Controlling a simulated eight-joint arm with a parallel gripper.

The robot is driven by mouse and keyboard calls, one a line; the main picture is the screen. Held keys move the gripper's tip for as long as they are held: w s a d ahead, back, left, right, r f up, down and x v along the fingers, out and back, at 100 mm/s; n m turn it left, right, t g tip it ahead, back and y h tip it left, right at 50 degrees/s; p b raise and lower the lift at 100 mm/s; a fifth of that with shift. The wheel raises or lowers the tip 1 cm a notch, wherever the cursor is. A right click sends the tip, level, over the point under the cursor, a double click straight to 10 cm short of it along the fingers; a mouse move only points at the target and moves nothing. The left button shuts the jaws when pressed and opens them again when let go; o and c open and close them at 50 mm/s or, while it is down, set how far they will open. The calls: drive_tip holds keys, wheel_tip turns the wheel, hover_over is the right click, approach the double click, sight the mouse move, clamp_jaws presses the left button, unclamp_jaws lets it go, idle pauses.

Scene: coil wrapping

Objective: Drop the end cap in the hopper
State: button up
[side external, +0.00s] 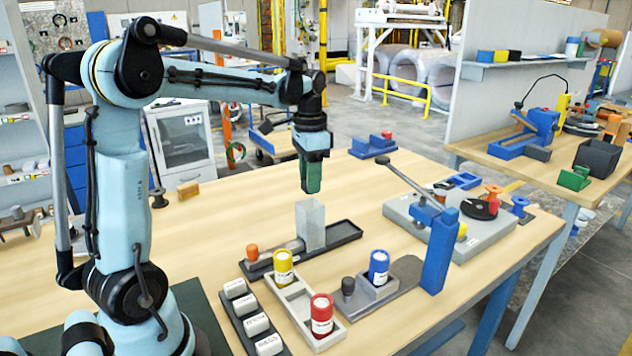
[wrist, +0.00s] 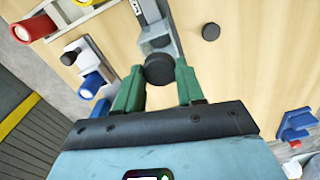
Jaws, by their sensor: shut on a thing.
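My gripper (side external: 311,186) has green fingers and hangs above the table, over and slightly behind the hopper. In the wrist view its two fingers (wrist: 160,80) are shut on a round dark end cap (wrist: 159,69). The cap is hidden by the fingers in the side view. The hopper (side external: 311,226) is a pale grey upright box on a black tray; its top is below the fingertips, with a gap. The wrist view shows part of the hopper (wrist: 158,42) just beyond the cap.
An orange-knobbed roller (side external: 252,252) lies left of the hopper. Yellow (side external: 283,267), red (side external: 321,315) and blue (side external: 379,267) canisters stand in front. A blue lever post (side external: 438,250) stands right. A dark disc (wrist: 210,31) lies on the table.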

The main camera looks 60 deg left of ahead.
drive_tip(key=shift+f, duration=1.85)
drive_tip(key=o, duration=1.1)
wheel_tip(320, 180, up, 12)
drive_tip(key=shift+r, duration=0.1)
drive_tip(key=shift+d, duration=0.1)
